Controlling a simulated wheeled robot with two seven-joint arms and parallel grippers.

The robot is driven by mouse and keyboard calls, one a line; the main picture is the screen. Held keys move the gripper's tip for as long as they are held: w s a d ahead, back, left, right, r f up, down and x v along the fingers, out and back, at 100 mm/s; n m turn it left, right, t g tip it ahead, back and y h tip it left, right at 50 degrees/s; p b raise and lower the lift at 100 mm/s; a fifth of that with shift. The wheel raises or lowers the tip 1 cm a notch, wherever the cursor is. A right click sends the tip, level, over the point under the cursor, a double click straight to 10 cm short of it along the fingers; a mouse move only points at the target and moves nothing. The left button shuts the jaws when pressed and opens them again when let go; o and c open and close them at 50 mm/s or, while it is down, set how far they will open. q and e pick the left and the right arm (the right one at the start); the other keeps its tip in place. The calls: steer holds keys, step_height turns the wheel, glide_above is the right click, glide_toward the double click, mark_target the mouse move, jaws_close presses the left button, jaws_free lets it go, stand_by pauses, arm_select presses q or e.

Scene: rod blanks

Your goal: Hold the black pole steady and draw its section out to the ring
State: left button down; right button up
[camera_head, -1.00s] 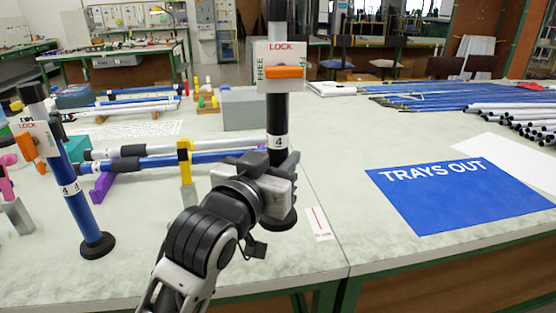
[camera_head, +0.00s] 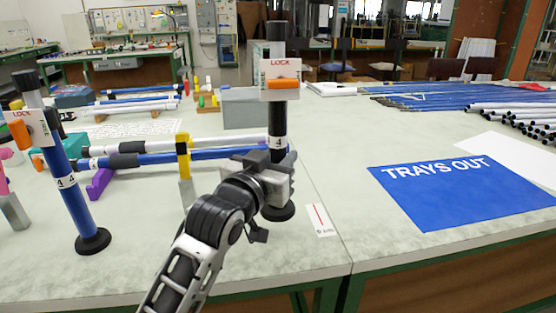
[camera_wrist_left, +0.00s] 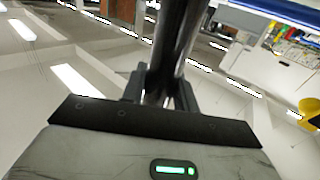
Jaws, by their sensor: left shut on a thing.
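The black pole (camera_head: 279,115) stands upright on a round black foot (camera_head: 278,212), with a white band marked 4 on it. Its clamp plate (camera_head: 269,93) reads LOCK at the top and FREE at the left; the orange lever (camera_head: 281,83) lies level. A short grey section with a black cap (camera_head: 276,31) rises above the plate. I cannot make out a ring. My left gripper (camera_head: 274,178) is shut on the lower pole, just above the foot. In the left wrist view the dark pole (camera_wrist_left: 176,45) runs up between the fingers. My right gripper is out of view.
A blue pole (camera_head: 70,190) with its own clamp stands at the left. Blue and white rods lie on supports (camera_head: 184,165) behind my arm. A blue TRAYS OUT mat (camera_head: 450,195) lies at the right; several rods are stacked behind it.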

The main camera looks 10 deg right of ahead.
mark_target(278, 162)
arm_select(q)
steer(key=shift+w+d+f+b, duration=0.15)
steer(key=shift+w+f+b, duration=0.5)
steer(key=shift+w+f, duration=0.35)
steer(key=shift+w+d+f+b, duration=0.1)
steer(key=shift+w+f+b, duration=0.15)
steer(key=shift+w, duration=0.25)
steer(key=shift+w+d+f+b, duration=0.1)
steer(key=shift+w+f+b, duration=0.1)
steer(key=shift+w, duration=0.3)
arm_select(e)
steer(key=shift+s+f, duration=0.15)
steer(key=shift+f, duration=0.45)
